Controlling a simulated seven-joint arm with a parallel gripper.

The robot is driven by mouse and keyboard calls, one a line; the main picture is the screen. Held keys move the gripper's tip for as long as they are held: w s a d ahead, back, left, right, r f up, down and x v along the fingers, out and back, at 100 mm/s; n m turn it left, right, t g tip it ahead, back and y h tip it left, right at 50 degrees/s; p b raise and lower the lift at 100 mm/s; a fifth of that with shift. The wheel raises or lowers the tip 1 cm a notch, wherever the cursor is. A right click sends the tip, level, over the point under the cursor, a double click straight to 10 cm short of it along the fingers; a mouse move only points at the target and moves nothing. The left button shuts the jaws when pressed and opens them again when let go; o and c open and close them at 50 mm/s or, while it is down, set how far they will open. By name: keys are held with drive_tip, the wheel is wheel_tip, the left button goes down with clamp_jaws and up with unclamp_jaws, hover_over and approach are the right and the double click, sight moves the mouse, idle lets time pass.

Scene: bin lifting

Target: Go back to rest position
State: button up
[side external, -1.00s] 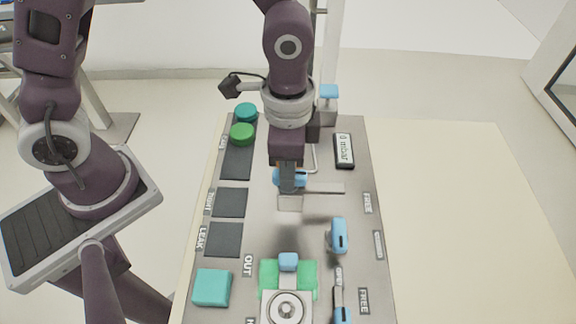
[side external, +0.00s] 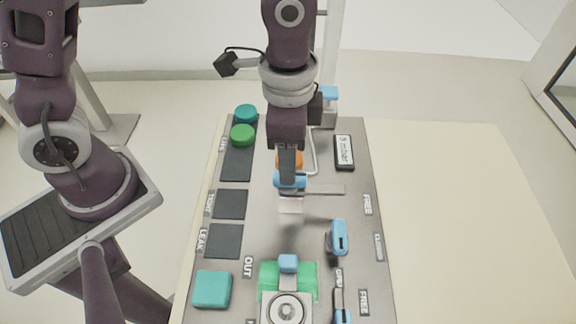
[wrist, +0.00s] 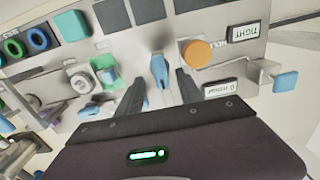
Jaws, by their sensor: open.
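My gripper (side external: 287,166) is above the grey panel (side external: 270,232), over its upper middle. In the side view it overlaps a blue handle (side external: 290,181), and I cannot tell there whether they touch. In the wrist view my gripper (wrist: 160,92) has its two dark fingers spread wide. The blue handle (wrist: 159,68) shows in the gap beyond them, and nothing is seen gripped. An orange round knob (wrist: 197,53) is right of the handle in the wrist view. It is partly hidden behind my gripper in the side view.
Green (side external: 242,135) and teal (side external: 246,113) round pieces stand at the panel's far left. A teal block (side external: 212,288) and a clamp with a round fitting (side external: 287,308) are at the near end. Another blue handle (side external: 339,237) is on the right. The pale tabletop (side external: 450,220) is clear.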

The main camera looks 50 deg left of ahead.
wheel_tip(320, 180, up, 3)
drive_tip(key=shift+r, duration=0.2)
drive_tip(key=s+a+r+n+t, duration=0.5)
drive_tip(key=s+a+r+n, duration=0.4)
drive_tip(key=a, duration=0.5)
drive_tip(key=shift+s+r+t, duration=0.3)
drive_tip(key=shift+s+r, duration=0.25)
drive_tip(key=shift+s, duration=0.4)
